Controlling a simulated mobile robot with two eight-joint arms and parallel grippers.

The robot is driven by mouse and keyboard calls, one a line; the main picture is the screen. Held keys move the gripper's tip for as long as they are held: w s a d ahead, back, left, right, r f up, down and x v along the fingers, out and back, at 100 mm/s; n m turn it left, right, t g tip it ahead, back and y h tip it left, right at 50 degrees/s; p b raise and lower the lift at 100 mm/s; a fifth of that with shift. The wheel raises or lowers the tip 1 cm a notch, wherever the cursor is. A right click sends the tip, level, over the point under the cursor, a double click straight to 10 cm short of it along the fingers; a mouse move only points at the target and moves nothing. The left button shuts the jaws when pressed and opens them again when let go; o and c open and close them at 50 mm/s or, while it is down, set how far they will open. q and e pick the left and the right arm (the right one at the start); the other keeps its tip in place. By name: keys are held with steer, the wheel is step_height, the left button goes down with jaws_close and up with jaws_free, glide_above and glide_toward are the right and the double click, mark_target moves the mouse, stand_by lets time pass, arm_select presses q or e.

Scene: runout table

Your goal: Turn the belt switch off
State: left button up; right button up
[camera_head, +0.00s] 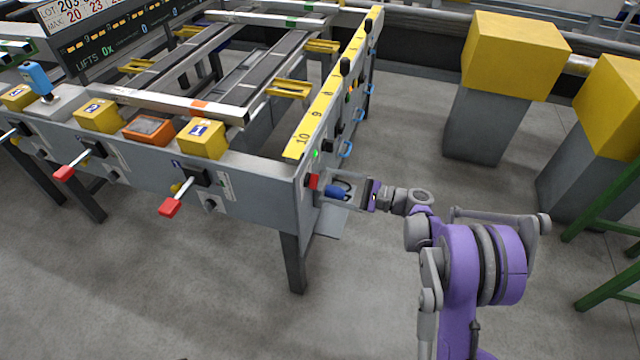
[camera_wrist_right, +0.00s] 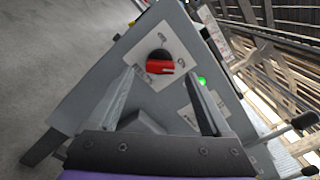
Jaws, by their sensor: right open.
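The belt switch is a red rotary knob (camera_wrist_right: 160,64) on a pale plate on the table's end panel. In the head view it is a small red patch (camera_head: 312,181) at the near corner. The plate carries small marks too small to read. My right gripper (camera_wrist_right: 160,78) is open, with one finger on each side of the knob in the wrist view. In the head view my right gripper (camera_head: 343,190) is beside the end panel, just right of the switch. I cannot tell whether the fingers touch the knob. My left gripper is not in view.
A green lamp (camera_head: 315,154) glows above the switch. A blue object (camera_head: 337,191) shows by my gripper. Several red-tipped levers (camera_head: 170,206) stick out from the table's front. Yellow-topped grey blocks (camera_head: 513,58) stand at right. The floor in front is clear.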

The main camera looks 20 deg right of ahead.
mark_target(312, 181)
steer(key=x, duration=0.3)
steer(key=shift+w+a, duration=0.15)
steer(key=shift+a, duration=0.05)
jaws_close()
stand_by(0.4)
